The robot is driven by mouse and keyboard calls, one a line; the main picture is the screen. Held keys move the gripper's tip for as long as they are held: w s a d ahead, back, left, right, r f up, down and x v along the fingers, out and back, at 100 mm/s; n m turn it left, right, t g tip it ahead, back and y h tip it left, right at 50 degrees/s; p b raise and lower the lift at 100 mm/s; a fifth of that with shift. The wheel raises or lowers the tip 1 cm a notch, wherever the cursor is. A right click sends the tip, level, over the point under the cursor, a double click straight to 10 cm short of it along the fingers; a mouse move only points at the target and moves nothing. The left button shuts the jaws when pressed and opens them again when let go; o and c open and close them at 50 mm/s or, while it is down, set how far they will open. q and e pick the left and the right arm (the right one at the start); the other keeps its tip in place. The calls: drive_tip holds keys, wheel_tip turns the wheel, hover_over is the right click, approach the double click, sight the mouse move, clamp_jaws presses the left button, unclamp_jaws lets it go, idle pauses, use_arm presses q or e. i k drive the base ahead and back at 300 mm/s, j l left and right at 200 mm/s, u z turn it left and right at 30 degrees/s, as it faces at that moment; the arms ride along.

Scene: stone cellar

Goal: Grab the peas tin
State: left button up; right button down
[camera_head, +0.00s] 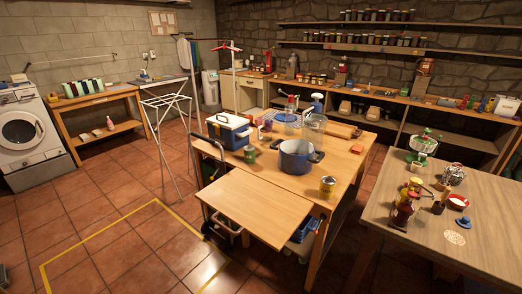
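A small green tin-like item (249,154) stands on the middle wooden table (340,168), between the blue cool box and the blue pot. A yellow tin with a pale top (327,187) stands upright near that table's front right corner. Both are too small for me to read a label, so I cannot tell which is the peas tin. Neither of my grippers is in view.
A blue pot (297,157) and a blue cool box (229,131) stand on the middle table. A lower wooden top (255,207) in front is bare. A cluttered table (455,250) stands at right. Tiled floor (120,225) is open at left.

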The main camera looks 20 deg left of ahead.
sight(249, 150)
drive_tip(key=i+j+z, duration=0.2)
drive_tip(key=j+z, duration=0.15)
drive_tip(key=j, duration=0.5)
drive_tip(key=i+j+z, duration=0.15)
drive_tip(key=j+z, duration=0.2)
drive_tip(key=j, duration=0.5)
drive_tip(key=j+z, duration=0.35)
drive_tip(key=j, duration=0.55)
